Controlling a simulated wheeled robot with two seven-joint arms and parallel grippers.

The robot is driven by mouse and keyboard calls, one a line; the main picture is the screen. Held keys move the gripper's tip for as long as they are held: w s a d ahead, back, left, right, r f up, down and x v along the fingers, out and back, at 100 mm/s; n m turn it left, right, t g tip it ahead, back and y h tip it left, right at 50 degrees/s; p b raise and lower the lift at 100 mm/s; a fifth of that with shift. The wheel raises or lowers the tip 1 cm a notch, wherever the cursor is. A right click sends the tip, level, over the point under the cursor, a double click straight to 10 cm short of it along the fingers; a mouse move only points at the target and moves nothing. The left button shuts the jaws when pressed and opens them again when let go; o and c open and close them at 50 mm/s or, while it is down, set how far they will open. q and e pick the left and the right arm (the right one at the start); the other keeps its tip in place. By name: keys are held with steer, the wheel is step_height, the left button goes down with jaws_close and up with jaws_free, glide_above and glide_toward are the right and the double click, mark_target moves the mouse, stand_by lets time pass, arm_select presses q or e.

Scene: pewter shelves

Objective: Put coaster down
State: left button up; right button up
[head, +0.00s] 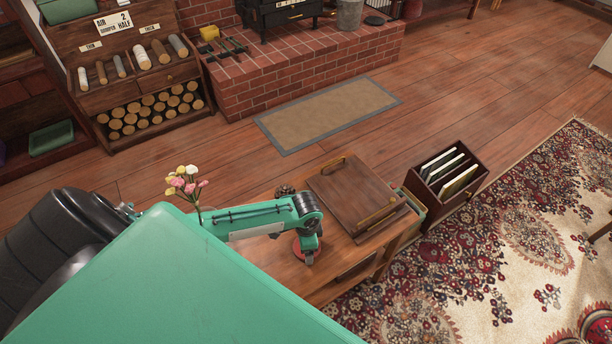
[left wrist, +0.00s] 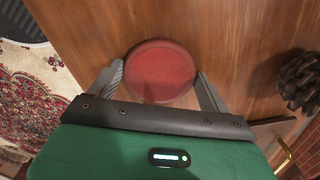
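The coaster is a round red disc (left wrist: 160,72), seen between the two fingers of my left gripper (left wrist: 160,78) in the left wrist view. Both fingertips meet its opposite edges, so the gripper looks shut on it. In the head view the coaster (head: 298,247) shows partly behind my left gripper (head: 308,257), over the wooden table (head: 262,260). It lies flat, at or very close to the tabletop; I cannot tell whether it touches. My right gripper is in neither view.
A wooden tray with brass handles (head: 352,192) lies on the table, right of the coaster. A pine cone (left wrist: 300,80) and flowers (head: 186,182) are nearby. A dark box of records (head: 447,178) stands on the floor beyond the table's right end.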

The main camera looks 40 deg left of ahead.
arm_select(q)
steer(key=o, duration=0.3)
step_height(320, 180, up, 12)
steer(key=shift+r, duration=0.2)
stand_by(0.3)
steer(key=shift+d+f, duration=0.1)
stand_by(0.4)
